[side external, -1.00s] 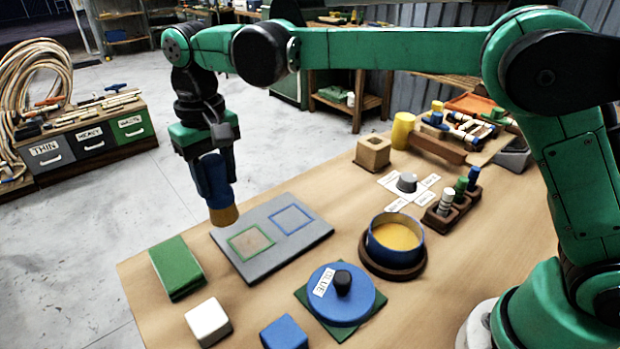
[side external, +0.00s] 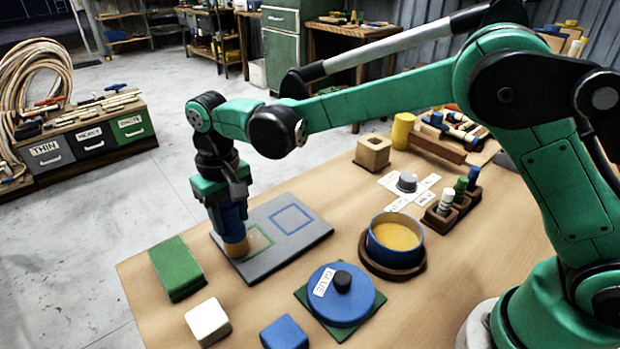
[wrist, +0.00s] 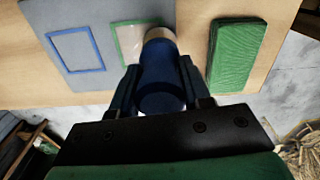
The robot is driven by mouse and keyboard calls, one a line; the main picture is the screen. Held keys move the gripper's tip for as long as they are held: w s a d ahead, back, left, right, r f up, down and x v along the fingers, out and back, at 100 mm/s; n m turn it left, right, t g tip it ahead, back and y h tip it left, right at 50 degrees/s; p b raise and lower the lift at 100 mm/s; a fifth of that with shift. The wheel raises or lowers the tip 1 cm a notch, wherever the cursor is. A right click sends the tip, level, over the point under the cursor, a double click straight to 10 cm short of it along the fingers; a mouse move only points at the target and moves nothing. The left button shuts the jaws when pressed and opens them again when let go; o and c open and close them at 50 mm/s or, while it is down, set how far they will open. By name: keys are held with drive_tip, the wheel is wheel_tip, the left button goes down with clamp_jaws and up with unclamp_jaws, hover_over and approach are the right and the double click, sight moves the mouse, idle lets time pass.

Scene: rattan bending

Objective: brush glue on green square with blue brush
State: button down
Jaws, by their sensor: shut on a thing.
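My gripper (side external: 229,214) is shut on the blue brush (side external: 235,229), which points down with its tan bristle end lowest. The bristle end is at the left part of the green square outline (side external: 262,238) on the grey board (side external: 283,255); whether it touches the surface I cannot tell for sure. In the wrist view the brush (wrist: 161,80) covers part of the green square (wrist: 124,45). The blue square outline (side external: 291,219) lies beside it on the same board. The blue pot of yellowish glue (side external: 397,236) stands open in a dark round holder.
The blue lid marked GLUE (side external: 345,303) lies on a green mat. A green block (side external: 176,268), a white block (side external: 208,321) and a blue block (side external: 284,333) sit near the front. A wooden rack of pegs (side external: 452,209) stands at right.

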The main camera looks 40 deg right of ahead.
drive_tip(key=shift+d, duration=2.8)
drive_tip(key=shift+a, duration=3.1)
drive_tip(key=shift+a+r, duration=0.1)
drive_tip(key=shift+a, duration=0.05)
drive_tip(key=shift+r, duration=3.85)
drive_tip(key=shift+f, duration=0.15)
